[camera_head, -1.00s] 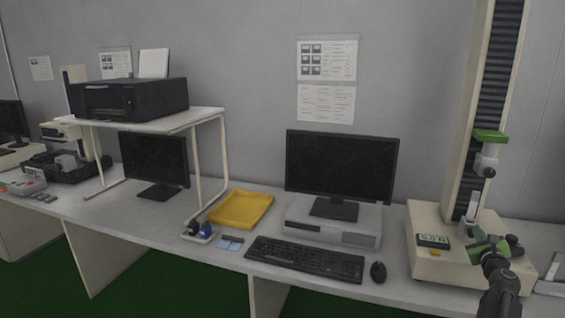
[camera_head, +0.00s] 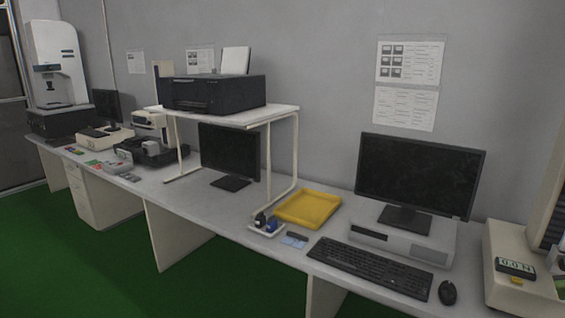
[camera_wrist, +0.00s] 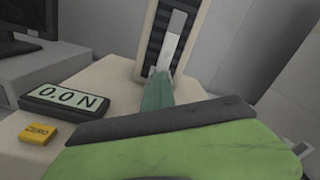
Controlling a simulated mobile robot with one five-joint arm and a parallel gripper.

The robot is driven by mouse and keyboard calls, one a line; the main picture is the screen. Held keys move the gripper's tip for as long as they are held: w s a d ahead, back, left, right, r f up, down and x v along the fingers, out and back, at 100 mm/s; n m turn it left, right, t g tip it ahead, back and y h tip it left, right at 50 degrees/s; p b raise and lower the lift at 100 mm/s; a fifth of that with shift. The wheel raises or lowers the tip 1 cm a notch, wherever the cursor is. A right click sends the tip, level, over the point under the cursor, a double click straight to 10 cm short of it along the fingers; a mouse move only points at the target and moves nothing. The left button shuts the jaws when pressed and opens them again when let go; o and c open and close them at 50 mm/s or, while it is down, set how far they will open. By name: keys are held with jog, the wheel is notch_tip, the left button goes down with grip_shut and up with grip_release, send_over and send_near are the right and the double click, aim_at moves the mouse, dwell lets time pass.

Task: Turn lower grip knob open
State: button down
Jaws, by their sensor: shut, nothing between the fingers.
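A test machine with a cream base (camera_head: 510,255) is cut off at the right edge of the head view. The wrist view shows its base (camera_wrist: 105,75) and dark ribbed column (camera_wrist: 152,42). A light grey metal strip (camera_wrist: 172,42) stands in front of the column. My gripper (camera_wrist: 160,78) is shut and empty in the wrist view, with its green body filling the bottom. Its tips point toward the foot of the metal strip; I cannot tell whether they touch anything. I cannot make out the lower grip knob in either current view.
A force display reading 0.0 N (camera_wrist: 63,98) and a yellow zero button (camera_wrist: 38,134) sit left of my gripper. A mouse (camera_head: 447,292), keyboard (camera_head: 368,268), monitor (camera_head: 418,178) and yellow tray (camera_head: 308,208) stand on the bench. Green floor lies open in front.

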jog(key=shift+w+a+f, duration=0.1)
jog(key=shift+w+a, duration=0.05)
jog(key=shift+a, duration=0.05)
jog(key=shift+w+a+f+b, duration=0.35)
jog(key=shift+a+f+b, duration=0.1)
jog(key=shift+a+b, duration=0.15)
dwell(0.4)
jog(key=shift+w+a+r, duration=0.2)
jog(key=shift+a, duration=0.05)
jog(key=shift+v, duration=3.05)
